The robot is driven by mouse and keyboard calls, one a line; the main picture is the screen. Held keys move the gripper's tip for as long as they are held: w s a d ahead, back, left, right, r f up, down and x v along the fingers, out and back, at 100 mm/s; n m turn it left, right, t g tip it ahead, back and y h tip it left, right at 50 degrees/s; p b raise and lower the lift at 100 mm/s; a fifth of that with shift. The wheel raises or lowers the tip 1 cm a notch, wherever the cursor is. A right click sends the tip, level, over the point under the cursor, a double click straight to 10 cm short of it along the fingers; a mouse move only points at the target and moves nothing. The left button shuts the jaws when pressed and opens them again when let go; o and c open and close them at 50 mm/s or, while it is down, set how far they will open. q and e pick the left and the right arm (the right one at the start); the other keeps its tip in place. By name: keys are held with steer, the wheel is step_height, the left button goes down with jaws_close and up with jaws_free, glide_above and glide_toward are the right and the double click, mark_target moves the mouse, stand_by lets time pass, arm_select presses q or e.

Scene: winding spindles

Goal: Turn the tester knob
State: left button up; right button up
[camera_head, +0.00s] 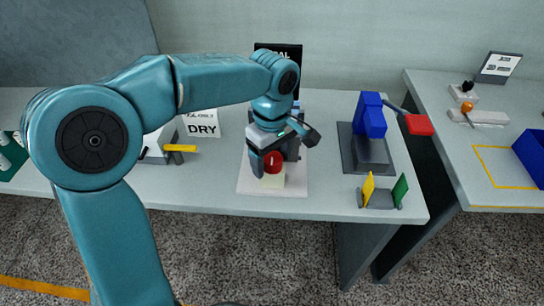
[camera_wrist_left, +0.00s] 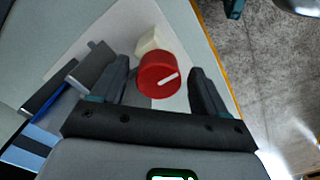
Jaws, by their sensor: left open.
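The tester knob (camera_head: 274,161) is a red round knob at the front of the tester on a pale base plate (camera_head: 289,187). In the left wrist view the knob (camera_wrist_left: 159,75) shows a white pointer line on its face, and a cream block (camera_wrist_left: 152,42) sits beside it. My left gripper (camera_head: 270,165) is above the plate at the knob. In the left wrist view its two dark fingers (camera_wrist_left: 160,88) stand apart, one on each side of the knob, with gaps visible. Part of the tester is hidden behind my left wrist. My right gripper is out of view.
A blue press-like device (camera_head: 370,116) with a red-ended lever (camera_head: 418,125) stands to the right. A small stand with yellow and green flags (camera_head: 383,195) is at the front edge. A "DRY" sign (camera_head: 203,124) and a yellow-handled device (camera_head: 180,148) are left. Another table (camera_head: 490,140) is at right.

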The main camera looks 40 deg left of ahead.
arm_select(q)
steer(key=shift+w, duration=0.1)
steer(key=c, duration=1.1)
steer(key=shift+o, duration=0.2)
